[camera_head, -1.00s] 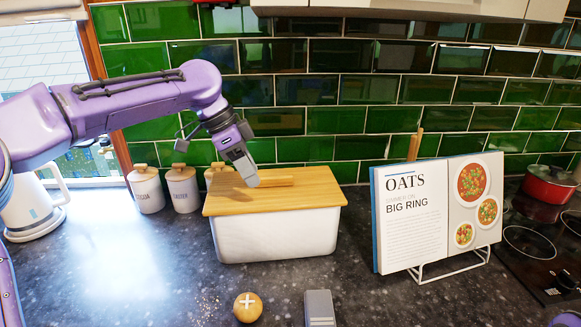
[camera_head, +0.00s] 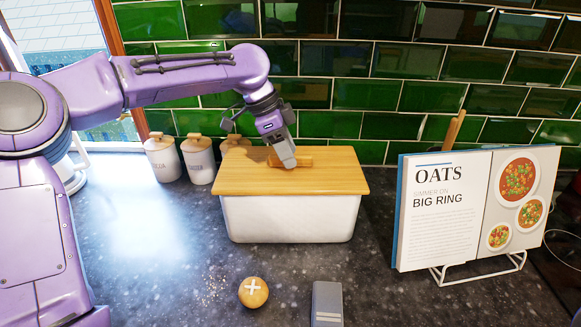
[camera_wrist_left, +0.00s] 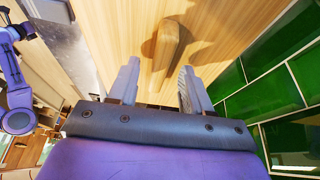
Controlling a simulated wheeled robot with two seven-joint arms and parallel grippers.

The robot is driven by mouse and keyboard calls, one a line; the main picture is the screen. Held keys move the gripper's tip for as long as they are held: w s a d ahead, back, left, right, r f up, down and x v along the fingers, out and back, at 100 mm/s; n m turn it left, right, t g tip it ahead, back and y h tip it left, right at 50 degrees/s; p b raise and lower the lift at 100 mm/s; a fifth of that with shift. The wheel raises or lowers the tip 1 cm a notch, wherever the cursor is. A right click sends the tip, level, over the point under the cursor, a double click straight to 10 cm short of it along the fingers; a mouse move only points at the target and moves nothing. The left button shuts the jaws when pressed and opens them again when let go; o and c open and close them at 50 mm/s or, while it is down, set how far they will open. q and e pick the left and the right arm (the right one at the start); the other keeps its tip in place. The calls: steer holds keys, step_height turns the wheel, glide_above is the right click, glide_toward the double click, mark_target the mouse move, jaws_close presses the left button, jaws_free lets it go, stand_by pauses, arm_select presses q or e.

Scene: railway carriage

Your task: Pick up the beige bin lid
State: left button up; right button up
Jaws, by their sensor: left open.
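The beige wooden bin lid (camera_head: 335,180) lies flat on the white bin (camera_head: 290,220) in the head view. A bar handle (camera_head: 304,161) stands up from the middle of the lid. My left gripper (camera_head: 287,163) points down at the handle and covers part of it. Contact with the handle cannot be told. My right gripper does not show.
An open cookbook (camera_head: 440,215) on a wire stand is right of the bin. White canisters (camera_head: 198,160) with wooden lids stand to its left. A round wooden item (camera_head: 253,292) and a grey object (camera_head: 327,303) lie in front. Green tiles (camera_head: 365,95) close off the back.

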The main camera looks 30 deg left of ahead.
arm_select(q)
steer(key=shift+f, duration=0.15)
steer(key=shift+f+p, duration=0.3)
stand_by(0.6)
jaws_close()
